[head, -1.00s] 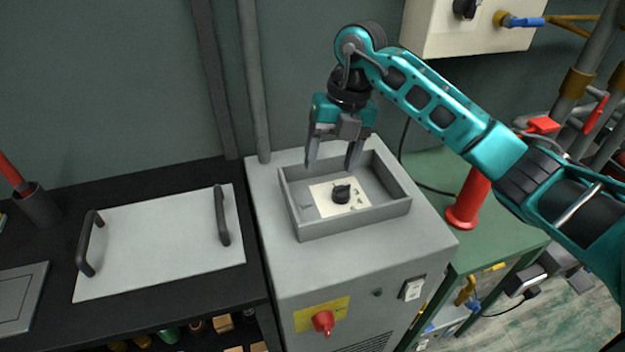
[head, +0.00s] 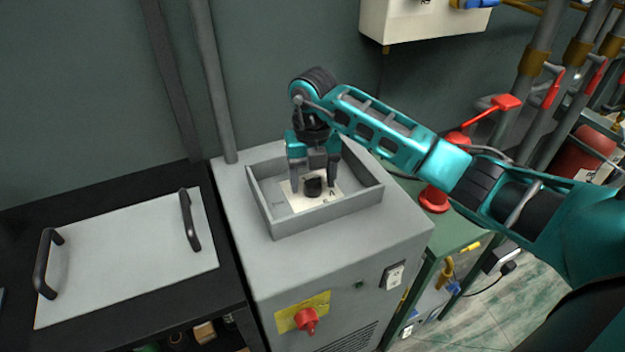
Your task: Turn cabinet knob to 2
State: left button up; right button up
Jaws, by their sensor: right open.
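The grey cabinet (head: 345,248) stands in the middle of the head view, with a shallow open-topped box (head: 320,217) on its top. Inside the box a black knob (head: 313,187) sits on a pale dial plate (head: 299,201). The plate's marks are too small to read, and I cannot tell the knob's setting. My right gripper (head: 312,184) points down into the box, open, with one finger on each side of the knob. I cannot tell whether the fingers touch it. My left gripper is not in view.
A red knob on a yellow plate (head: 307,320) and a white switch (head: 393,275) are on the cabinet's front. A grey panel with two black handles (head: 130,262) lies on the black bench at left.

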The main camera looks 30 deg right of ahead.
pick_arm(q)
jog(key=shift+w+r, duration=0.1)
pick_arm(e)
jog(key=shift+f, duration=0.3)
jog(key=shift+c, duration=0.5)
jog(key=c, duration=0.9)
jog(key=shift+c, duration=0.2)
jog(key=shift+n, duration=1.2)
jog(key=n, duration=0.3)
jog(key=shift+b, duration=0.3)
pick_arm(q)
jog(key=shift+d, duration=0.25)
pick_arm(e)
jog(key=shift+n, duration=1.2)
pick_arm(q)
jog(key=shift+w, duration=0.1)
